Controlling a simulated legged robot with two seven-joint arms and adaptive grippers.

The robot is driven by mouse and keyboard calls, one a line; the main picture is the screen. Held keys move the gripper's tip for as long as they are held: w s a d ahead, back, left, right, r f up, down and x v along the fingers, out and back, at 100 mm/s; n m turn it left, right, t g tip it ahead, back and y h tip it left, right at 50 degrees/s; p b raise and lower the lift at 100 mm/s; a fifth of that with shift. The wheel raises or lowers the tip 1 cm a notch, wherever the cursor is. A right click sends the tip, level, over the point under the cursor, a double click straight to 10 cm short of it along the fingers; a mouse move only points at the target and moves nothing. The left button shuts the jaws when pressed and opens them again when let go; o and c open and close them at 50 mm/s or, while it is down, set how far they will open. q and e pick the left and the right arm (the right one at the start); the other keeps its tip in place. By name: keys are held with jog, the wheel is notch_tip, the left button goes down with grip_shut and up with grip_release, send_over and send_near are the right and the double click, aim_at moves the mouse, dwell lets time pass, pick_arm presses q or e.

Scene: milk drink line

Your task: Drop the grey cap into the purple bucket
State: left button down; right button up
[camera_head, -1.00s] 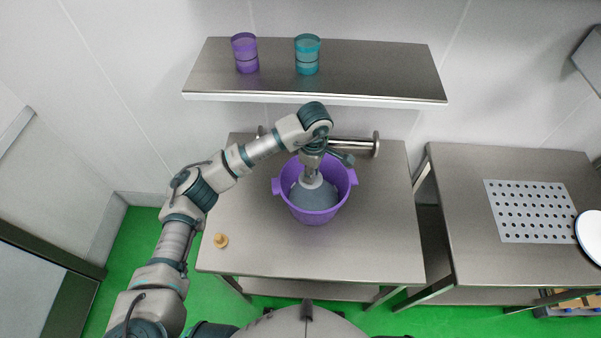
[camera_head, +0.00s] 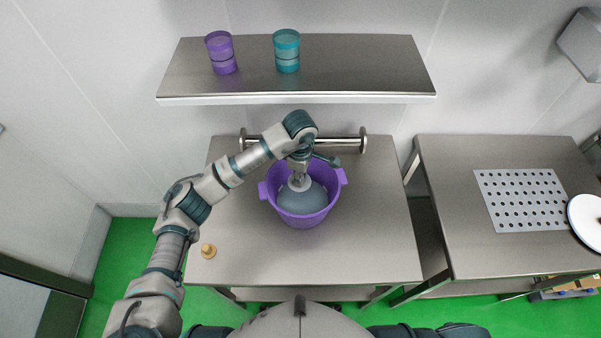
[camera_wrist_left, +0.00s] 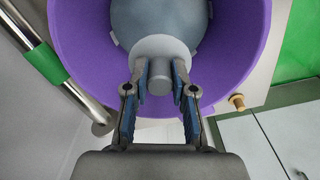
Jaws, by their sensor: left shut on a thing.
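The purple bucket (camera_head: 266,199) stands on the steel table below the shelf; its wall also shows in the left wrist view (camera_wrist_left: 75,62). The grey cap (camera_head: 302,201) is a wide blue-grey dome with a paler collar and knob. It sits within the bucket's opening; I cannot tell whether it touches the bottom. My left gripper (camera_head: 298,178) points down over the bucket. In the left wrist view my left gripper (camera_wrist_left: 160,76) is shut on the knob of the cap (camera_wrist_left: 160,18). My right gripper is not in view.
A small tan knobbed thing (camera_head: 208,251) stands near the table's left front. A rail (camera_head: 342,143) runs behind the bucket. The shelf (camera_head: 350,65) holds purple (camera_head: 221,52) and teal (camera_head: 287,50) containers. The table's right side is clear. A second table has a perforated plate (camera_head: 520,200).

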pick_arm(q)
jog(key=shift+a, duration=0.15)
jog(key=c, duration=0.9)
grip_release()
jog(key=shift+s+a, duration=0.1)
jog(key=shift+a, duration=0.4)
jog(key=shift+r, duration=0.1)
jog(key=shift+d+r, duration=0.2)
jog(key=shift+r, duration=0.1)
jog(key=r, duration=1.1)
jog(key=shift+a, duration=0.35)
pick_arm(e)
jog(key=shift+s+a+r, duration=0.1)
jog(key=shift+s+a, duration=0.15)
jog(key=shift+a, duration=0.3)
pick_arm(q)
jog(key=shift+d, duration=0.25)
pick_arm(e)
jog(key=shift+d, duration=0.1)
